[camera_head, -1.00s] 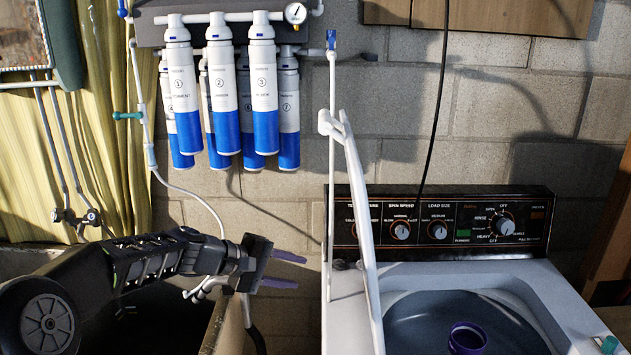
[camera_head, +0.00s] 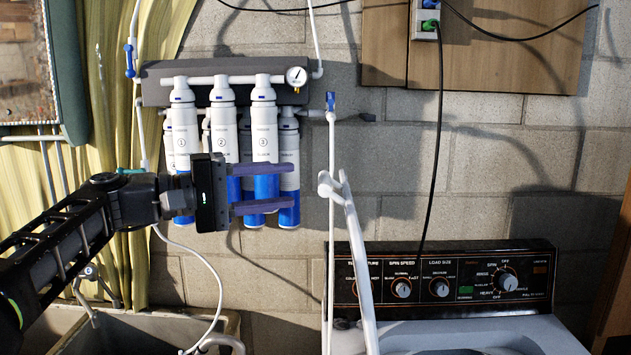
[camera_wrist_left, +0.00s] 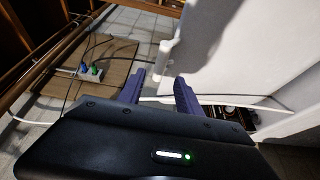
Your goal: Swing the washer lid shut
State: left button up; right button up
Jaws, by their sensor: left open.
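The washer lid (camera_head: 357,265) stands open and upright, seen nearly edge-on as a white panel at the left side of the washer (camera_head: 480,332). In the left wrist view the lid (camera_wrist_left: 245,45) is a large white surface at the upper right. My left gripper (camera_head: 291,187) is open and empty, left of the lid's top edge and apart from it, in front of the filter cartridges. Its two purple fingers also show in the left wrist view (camera_wrist_left: 160,90). My right gripper is not in view.
White and blue filter cartridges (camera_head: 222,140) hang on the wall behind my left gripper. A thin white pipe (camera_head: 331,220) runs down just left of the lid. The control panel (camera_head: 445,283) stands at the washer's back. A sink (camera_head: 130,325) is at lower left.

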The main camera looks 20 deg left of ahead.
pick_arm(q)
jog(key=p+x, duration=0.2)
jog(key=x, duration=0.5)
jog(key=shift+c, duration=0.4)
grip_shut()
jog(key=shift+f, duration=0.1)
dwell(0.8)
